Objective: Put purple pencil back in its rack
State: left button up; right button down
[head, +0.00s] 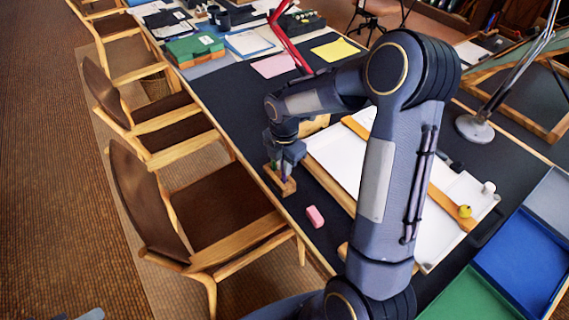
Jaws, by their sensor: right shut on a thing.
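The rack (279,181) is a small wooden block near the table's left edge. My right gripper (283,170) is directly over it, pointing down, and is shut on the purple pencil (284,177). Only a small purple bit of the pencil shows between the fingers and the rack. The gripper hides the rest, and I cannot tell whether its lower end is in a hole. A bit of green also shows by the fingers. Of my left gripper (88,315) only a small grey part shows at the bottom left edge.
A drawing board (335,150) with white paper lies right of the rack, partly behind my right arm. A pink eraser (315,216) lies in front. Blue (520,262) and green trays are at the lower right. Chairs (215,205) line the left edge. A lamp base (474,128) stands behind.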

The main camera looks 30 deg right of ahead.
jog(key=shift+f+b, duration=0.3)
jog(key=shift+f, duration=0.15)
jog(key=c, duration=1.4)
grip_release()
jog(key=shift+o, duration=0.2)
notch_tip(320, 180, up, 8)
jog(key=shift+f, duration=0.1)
